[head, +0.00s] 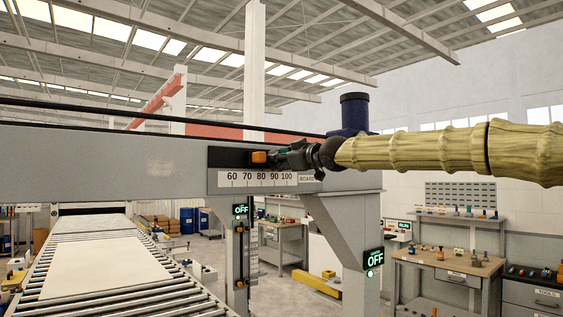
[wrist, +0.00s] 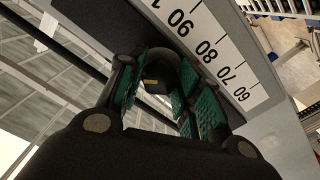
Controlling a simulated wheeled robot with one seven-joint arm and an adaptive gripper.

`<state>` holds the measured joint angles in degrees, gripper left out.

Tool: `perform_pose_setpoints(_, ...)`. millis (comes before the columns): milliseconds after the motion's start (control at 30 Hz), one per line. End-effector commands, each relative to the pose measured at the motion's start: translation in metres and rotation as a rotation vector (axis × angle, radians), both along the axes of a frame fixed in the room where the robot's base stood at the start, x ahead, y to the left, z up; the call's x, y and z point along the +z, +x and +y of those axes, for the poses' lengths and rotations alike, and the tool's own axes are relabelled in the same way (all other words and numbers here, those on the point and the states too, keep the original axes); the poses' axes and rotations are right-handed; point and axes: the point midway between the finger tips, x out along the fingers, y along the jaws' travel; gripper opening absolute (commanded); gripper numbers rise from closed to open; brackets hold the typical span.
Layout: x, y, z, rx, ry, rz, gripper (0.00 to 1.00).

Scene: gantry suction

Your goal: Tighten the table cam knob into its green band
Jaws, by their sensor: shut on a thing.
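My gripper (head: 284,156) reaches in from the right to the front of the grey beam, at the slot above the white scale. In the wrist view its green-padded fingers (wrist: 160,90) are closed around a dark knob (wrist: 157,78) with a small yellow mark. Much of this knob is hidden by the fingers. An orange block (head: 259,157) sits in the slot just left of my gripper, above about 75 to 80 on the scale (head: 262,180). I cannot tell whether the held knob is the table cam knob. No green band shows clearly.
The grey beam (head: 110,165) spans a roller conveyor (head: 190,303) carrying a pale board (head: 105,268). A post (head: 332,235) below my arm has a display reading OFF (head: 374,258). A workbench (head: 450,262) stands at the right.

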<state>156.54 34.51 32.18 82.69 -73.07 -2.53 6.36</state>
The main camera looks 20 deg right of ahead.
Motion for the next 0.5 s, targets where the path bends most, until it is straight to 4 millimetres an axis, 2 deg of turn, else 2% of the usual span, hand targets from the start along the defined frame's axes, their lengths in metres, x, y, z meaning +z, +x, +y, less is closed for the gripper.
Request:
perform_pose_setpoints(300, -0.0016, 0.0004, -0.0003, -0.001, 0.004, 0.004, 0.11)
perform_pose_setpoints(333, -0.0014, 0.0004, -0.0003, -0.001, 0.004, 0.003, 0.38)
perform_pose_setpoints(433, -0.0009, 0.0003, -0.0005, -0.001, 0.004, 0.003, 0.56)
perform_pose_setpoints(500, -0.0005, 0.0002, -0.0005, 0.000, 0.003, 0.002, 0.56)
